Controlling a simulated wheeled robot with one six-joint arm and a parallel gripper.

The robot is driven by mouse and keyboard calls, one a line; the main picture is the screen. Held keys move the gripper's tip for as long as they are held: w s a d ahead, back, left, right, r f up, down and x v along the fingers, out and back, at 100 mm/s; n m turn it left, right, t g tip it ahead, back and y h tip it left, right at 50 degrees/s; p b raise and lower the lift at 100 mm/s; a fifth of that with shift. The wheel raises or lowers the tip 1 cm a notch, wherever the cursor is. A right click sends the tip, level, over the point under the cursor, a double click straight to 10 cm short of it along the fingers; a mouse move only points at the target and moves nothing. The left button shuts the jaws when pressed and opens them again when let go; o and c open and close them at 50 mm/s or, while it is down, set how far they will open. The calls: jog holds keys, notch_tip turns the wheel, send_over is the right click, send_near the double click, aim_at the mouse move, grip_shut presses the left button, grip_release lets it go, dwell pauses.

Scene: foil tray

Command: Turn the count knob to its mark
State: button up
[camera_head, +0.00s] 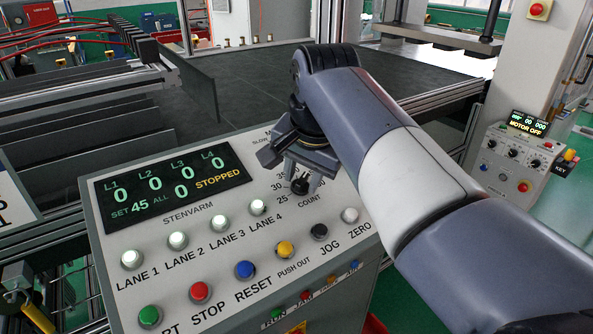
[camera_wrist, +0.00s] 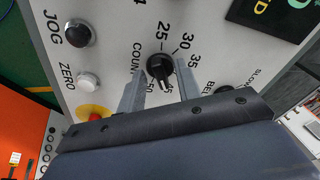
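The count knob (camera_head: 300,187) is a small black knob on the sloped grey control panel (camera_head: 190,262), with numbers around it and COUNT printed below. In the wrist view the knob (camera_wrist: 160,66) shows between 25, 30, 35, 45 and 50 labels; its bar runs toward the lower side near 45 and 50, but its exact pointing end is hard to tell. My gripper (camera_head: 302,178) is over the knob, its two fingers (camera_wrist: 160,88) on either side with visible gaps. It is open and holds nothing. The display (camera_head: 165,187) reads SET 45, STOPPED.
Close by are a black JOG button (camera_head: 319,232), a white ZERO button (camera_head: 350,215), a yellow PUSH OUT button (camera_head: 285,249) and lit lane buttons (camera_head: 220,223). A red-topped yellow button (camera_wrist: 94,113) shows in the wrist view. A dark conveyor bed (camera_head: 260,85) lies behind the panel.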

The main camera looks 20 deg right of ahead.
jog(key=v, duration=1)
jog(key=shift+r, duration=0.25)
jog(key=x, duration=1.1)
jog(key=shift+s, duration=0.1)
jog(key=shift+n, duration=0.3)
jog(key=shift+r, duration=0.15)
